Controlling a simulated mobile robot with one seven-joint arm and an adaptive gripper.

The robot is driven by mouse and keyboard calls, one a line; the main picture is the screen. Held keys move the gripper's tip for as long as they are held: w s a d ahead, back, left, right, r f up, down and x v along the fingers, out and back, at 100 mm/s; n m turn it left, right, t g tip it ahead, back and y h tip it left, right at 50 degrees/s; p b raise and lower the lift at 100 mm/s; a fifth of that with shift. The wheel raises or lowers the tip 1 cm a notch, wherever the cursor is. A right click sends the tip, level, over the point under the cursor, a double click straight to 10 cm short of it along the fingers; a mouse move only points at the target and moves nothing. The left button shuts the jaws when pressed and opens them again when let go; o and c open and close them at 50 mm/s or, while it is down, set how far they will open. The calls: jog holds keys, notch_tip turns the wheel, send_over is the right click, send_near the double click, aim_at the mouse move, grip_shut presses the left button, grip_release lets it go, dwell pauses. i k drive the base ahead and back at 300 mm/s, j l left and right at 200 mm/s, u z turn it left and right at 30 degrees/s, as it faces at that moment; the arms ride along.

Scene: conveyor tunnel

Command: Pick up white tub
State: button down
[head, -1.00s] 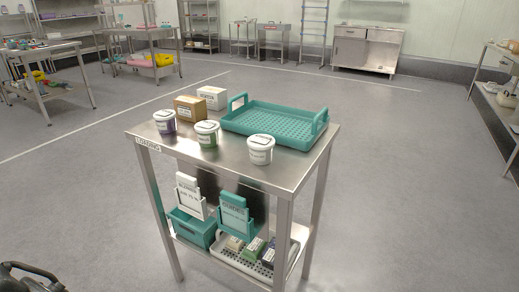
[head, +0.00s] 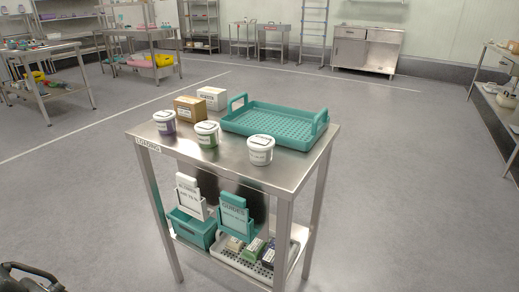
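Three small lidded tubs stand upright on the steel table (head: 225,167). The white tub (head: 261,150), with a pale label band, is nearest the table's front right. A tub with a green band (head: 207,135) stands to its left, and a tub with a purple band (head: 165,122) farther left. The tubs stand apart from one another. A dark mechanical part, seemingly my gripper (head: 35,278), is cut off at the bottom left corner, far from the tubs. Its fingers cannot be made out clearly.
A teal perforated tray (head: 235,128) with raised handles lies behind the tubs. A brown box (head: 190,108) and a white box (head: 211,98) stand at the back left. The lower shelf holds a teal bin (head: 190,228), signs and a white tray (head: 228,258). Floor around is clear.

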aim_at(261, 147)
jog(key=i+j+z, duration=0.15)
jog(key=j+z, duration=0.25)
jog(key=i+j+z, duration=0.1)
jog(key=j+z, duration=0.65)
jog(key=k+j+z, duration=0.15)
jog(key=j+z, duration=0.3)
jog(key=k+j+z, duration=0.15)
jog(key=z, duration=0.3)
